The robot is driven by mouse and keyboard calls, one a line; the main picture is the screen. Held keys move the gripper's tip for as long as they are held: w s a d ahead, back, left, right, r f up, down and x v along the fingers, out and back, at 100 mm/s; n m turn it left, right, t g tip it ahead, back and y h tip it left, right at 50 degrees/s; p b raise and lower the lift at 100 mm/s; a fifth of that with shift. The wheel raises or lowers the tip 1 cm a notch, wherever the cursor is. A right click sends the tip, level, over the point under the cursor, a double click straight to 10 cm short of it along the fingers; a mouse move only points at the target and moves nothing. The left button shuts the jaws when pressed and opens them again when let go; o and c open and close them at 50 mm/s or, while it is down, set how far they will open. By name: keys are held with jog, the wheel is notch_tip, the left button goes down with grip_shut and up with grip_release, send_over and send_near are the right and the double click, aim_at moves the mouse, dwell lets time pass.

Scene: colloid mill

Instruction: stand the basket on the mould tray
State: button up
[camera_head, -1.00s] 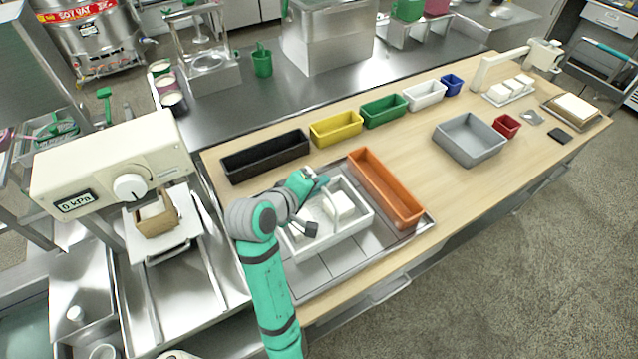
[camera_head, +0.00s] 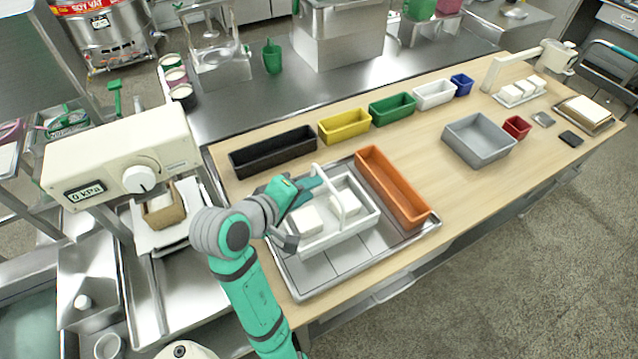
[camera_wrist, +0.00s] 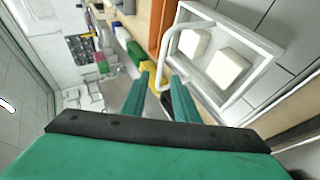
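The white basket (camera_head: 334,236), with an arched handle and white blocks inside, stands upright on a shallow steel tray (camera_head: 368,252) with a tiled floor, which I take to be the mould tray. Whether its whole base lies flat is hidden by its walls. My gripper (camera_head: 318,186) is above the basket's back left part, left of the handle.
An orange bin (camera_head: 392,190) stands right beside the basket. A black bin (camera_head: 272,152), yellow bin (camera_head: 345,126) and green bin (camera_head: 392,110) line the back. A grey bin (camera_head: 480,140) is farther right. The press (camera_head: 120,165) stands left. Bare wood lies between the orange and grey bins.

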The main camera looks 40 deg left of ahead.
jog(key=v, duration=0.3)
jog(key=shift+s+r, duration=0.15)
dwell(0.6)
